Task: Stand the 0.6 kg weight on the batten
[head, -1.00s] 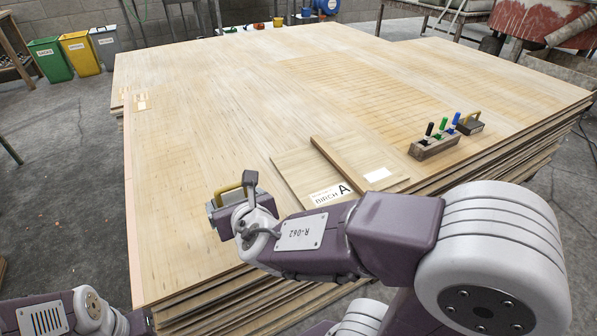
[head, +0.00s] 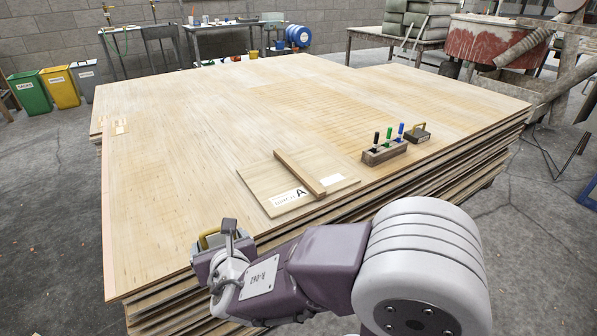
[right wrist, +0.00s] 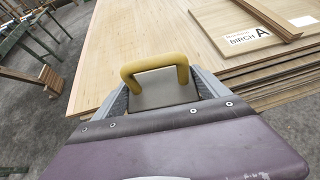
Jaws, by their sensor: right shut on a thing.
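My right gripper (head: 212,252) is shut on a weight with a yellow handle (head: 208,239), near the front edge of the veneer stack. In the right wrist view the grey weight (right wrist: 165,94) sits between the jaws, its yellow handle up. No mass marking is readable on it. The batten (head: 300,174) is a narrow wooden strip lying across a thin board (head: 258,180) labelled BIRCH A, right of and beyond the gripper. Part of the batten also shows in the right wrist view (right wrist: 268,20). Nothing stands on the batten. My left gripper is out of view.
A wooden holder (head: 385,153) with black, green and blue markers stands right of the board. A second weight (head: 417,135) with a yellow handle is behind it. The stack's top (head: 190,150) is clear on the left and at the back.

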